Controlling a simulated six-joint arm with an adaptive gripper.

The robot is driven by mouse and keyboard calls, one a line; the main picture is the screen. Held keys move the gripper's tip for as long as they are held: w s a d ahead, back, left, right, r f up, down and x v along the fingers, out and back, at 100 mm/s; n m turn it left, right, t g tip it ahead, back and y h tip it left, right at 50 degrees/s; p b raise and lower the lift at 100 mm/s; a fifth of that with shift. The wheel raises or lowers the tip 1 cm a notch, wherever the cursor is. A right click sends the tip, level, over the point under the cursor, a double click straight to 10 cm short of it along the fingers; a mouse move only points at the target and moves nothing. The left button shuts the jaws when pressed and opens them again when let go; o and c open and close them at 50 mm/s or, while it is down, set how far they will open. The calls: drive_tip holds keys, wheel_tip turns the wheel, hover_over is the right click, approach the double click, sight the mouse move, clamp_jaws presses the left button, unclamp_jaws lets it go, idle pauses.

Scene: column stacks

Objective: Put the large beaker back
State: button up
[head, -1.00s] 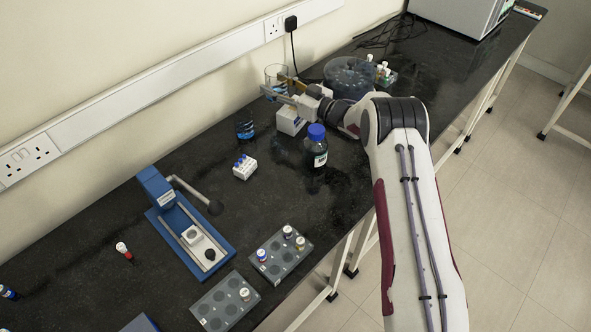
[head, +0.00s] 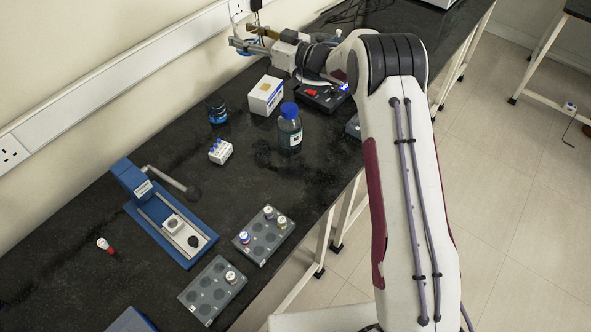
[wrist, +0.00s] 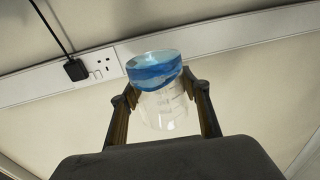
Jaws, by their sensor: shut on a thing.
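The large beaker (wrist: 160,105) is clear glass with marks on its side and blue liquid at one end. In the wrist view it sits between the two fingers of my gripper (wrist: 160,90), which are shut on its sides. In the head view the beaker (head: 256,47) is partly hidden by my gripper (head: 254,42), at the back of the bench near the wall. The wrist view shows only wall behind it, and it appears to be held above the bench. Its resting place cannot be told.
A white box (head: 266,96), a blue-capped bottle (head: 290,132) and a black device (head: 323,97) with a blue light stand near my arm. A small dark blue jar (head: 217,111) stands left of the box. A wall trunking with sockets (wrist: 100,70) runs behind the beaker.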

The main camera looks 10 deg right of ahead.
drive_tip(key=s+d+n+g+y, duration=0.1)
drive_tip(key=s+d, duration=0.2)
drive_tip(key=s, duration=0.7)
drive_tip(key=s+d+n+g, duration=0.1)
drive_tip(key=s+d, duration=0.2)
drive_tip(key=s, duration=0.8)
drive_tip(key=s+d+n+g+y, duration=0.1)
drive_tip(key=s+d, duration=0.2)
drive_tip(key=s, duration=0.7)
wheel_tip(320, 180, down, 10)
drive_tip(key=shift+d+f, duration=0.2)
drive_tip(key=shift+f, duration=0.05)
drive_tip(key=shift+s, duration=0.1)
drive_tip(key=shift+f, duration=2.9)
drive_tip(key=shift+f, duration=0.1)
drive_tip(key=shift+f, duration=2)
drive_tip(key=shift+f, duration=0.15)
